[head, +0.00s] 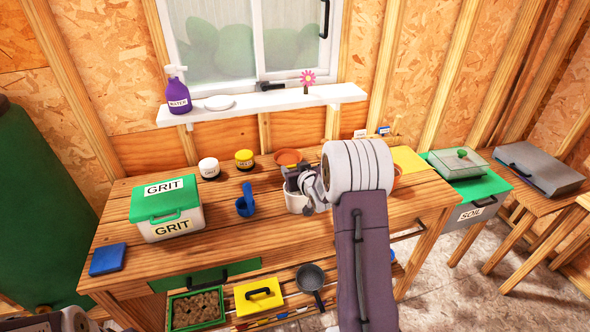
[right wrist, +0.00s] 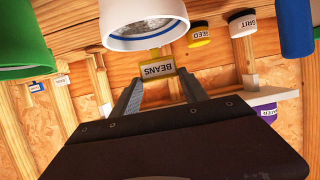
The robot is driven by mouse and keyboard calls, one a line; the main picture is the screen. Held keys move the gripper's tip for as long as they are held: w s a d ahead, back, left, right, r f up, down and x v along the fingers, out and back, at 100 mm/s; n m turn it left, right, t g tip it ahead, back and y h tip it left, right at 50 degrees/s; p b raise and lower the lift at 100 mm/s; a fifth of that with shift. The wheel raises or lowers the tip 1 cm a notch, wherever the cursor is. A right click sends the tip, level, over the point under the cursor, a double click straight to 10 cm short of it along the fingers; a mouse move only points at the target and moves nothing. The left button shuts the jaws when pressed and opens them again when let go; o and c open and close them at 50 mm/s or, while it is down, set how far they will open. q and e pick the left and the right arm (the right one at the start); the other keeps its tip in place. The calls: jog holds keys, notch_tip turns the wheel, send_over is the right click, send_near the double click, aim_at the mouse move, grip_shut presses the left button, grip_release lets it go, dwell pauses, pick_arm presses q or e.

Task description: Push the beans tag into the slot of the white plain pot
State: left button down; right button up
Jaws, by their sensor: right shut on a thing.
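The white plain pot (head: 296,203) stands on the bench in the head view, partly hidden by my right arm. In the right wrist view, the white pot (right wrist: 143,36) is at the top of the picture, which is upside down. My right gripper (right wrist: 161,78) is shut on the beans tag (right wrist: 158,70), its label facing the camera. The tag is at the pot's rim, with a yellow part between label and pot. Whether it sits in the slot is hidden. My right gripper (head: 303,184) also shows over the pot in the head view. My left gripper is not in view.
An orange pot (head: 288,157) stands behind the white pot. A grit box (head: 168,210) is further left. The bench front between them is clear.

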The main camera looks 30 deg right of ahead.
jog(key=shift+f, duration=0.25)
jog(key=o, duration=1.5)
jog(key=v, duration=0.9)
jog(key=shift+b, duration=0.4)
